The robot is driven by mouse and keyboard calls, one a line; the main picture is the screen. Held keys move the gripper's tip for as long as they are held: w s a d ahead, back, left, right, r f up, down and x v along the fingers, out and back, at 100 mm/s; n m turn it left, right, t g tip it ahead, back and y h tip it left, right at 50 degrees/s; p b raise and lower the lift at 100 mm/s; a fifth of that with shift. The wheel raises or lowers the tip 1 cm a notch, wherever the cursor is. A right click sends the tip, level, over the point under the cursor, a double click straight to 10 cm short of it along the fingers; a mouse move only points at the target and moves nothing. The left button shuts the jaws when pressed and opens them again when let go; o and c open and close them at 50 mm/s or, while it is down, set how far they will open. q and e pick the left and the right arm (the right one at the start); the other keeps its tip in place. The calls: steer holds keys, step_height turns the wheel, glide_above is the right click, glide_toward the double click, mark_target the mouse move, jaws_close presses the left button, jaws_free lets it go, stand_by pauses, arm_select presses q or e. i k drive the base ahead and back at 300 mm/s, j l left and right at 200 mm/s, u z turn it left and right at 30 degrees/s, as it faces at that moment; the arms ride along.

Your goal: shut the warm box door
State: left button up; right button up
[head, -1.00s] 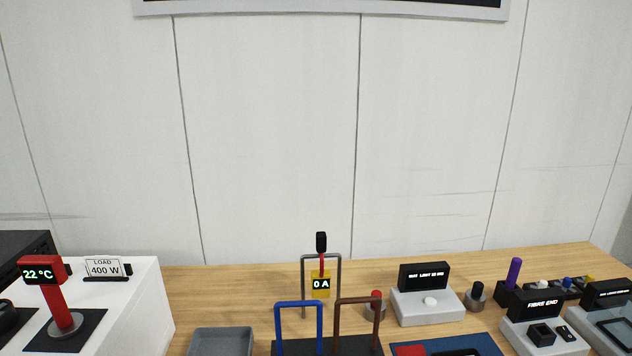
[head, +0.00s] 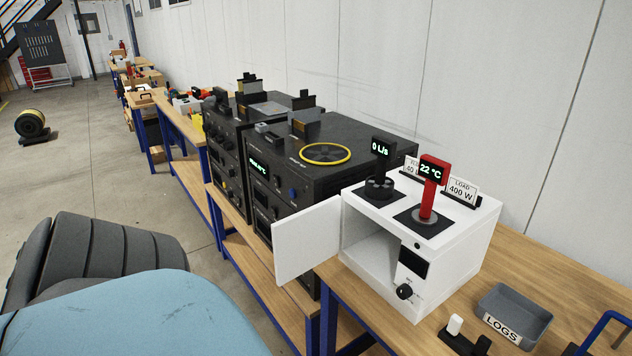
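The warm box (head: 455,253) is a white cabinet on the wooden bench, right of the middle in the head view. Its white door (head: 307,240) is hinged at the box's left front edge and stands wide open, swung out to the left. The visible part of the inside looks empty. A dark knob and a small black panel sit on its front, right of the opening. A red 22 °C meter, a black 0 L/s meter and a LOAD 400 W card stand on its top. Neither of my grippers is in view.
Black rack units (head: 310,160) stand left of the box, close behind the open door. A grey LOGS tray (head: 515,312) and a small black holder with a white peg (head: 463,335) are at the lower right. A blue-and-grey padded shape fills the lower left. Open floor lies left of the benches.

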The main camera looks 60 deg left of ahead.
mark_target(303, 240)
steer(key=j, duration=0.65)
steer(key=j+z, duration=0.1)
steer(key=j, duration=0.55)
steer(key=k+j, duration=0.1)
steer(key=j, duration=0.55)
steer(key=k+j+z, duration=0.15)
steer(key=j, duration=1.15)
steer(key=k+j+z, duration=0.1)
steer(key=j, duration=0.5)
